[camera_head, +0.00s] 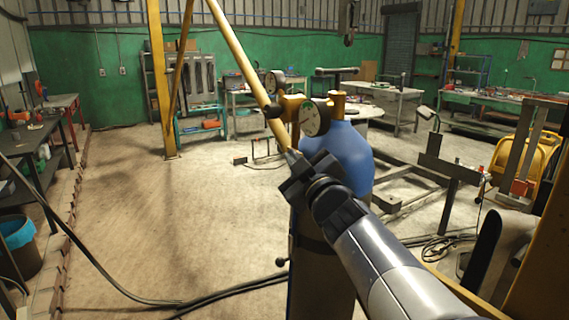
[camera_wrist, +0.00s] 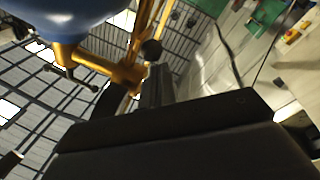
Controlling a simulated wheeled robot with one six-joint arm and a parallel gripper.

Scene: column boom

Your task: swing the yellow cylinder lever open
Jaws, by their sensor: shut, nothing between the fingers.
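The blue gas cylinder (camera_head: 345,155) stands upright in the middle of the head view, with brass fittings and round gauges (camera_head: 317,118) at its top. A long yellow bar (camera_head: 240,60) slants down from the top edge towards the fittings. A black ball knob (camera_head: 273,111) shows beside them. My gripper (camera_head: 292,157) is shut and empty at the bar's lower end, in front of the cylinder; I cannot tell whether they touch. In the wrist view, the yellow bar (camera_wrist: 141,35), the black knob (camera_wrist: 152,49) and the blue cylinder (camera_wrist: 65,12) show just beyond my dark fingers (camera_wrist: 154,88).
Dark benches (camera_head: 50,150) line the left wall, beside a bin with a blue liner (camera_head: 17,235). A yellow post (camera_head: 160,90) stands behind. Metal frames and a yellow cart (camera_head: 540,155) crowd the right. Black cables (camera_head: 200,300) cross the floor; the left-middle floor is clear.

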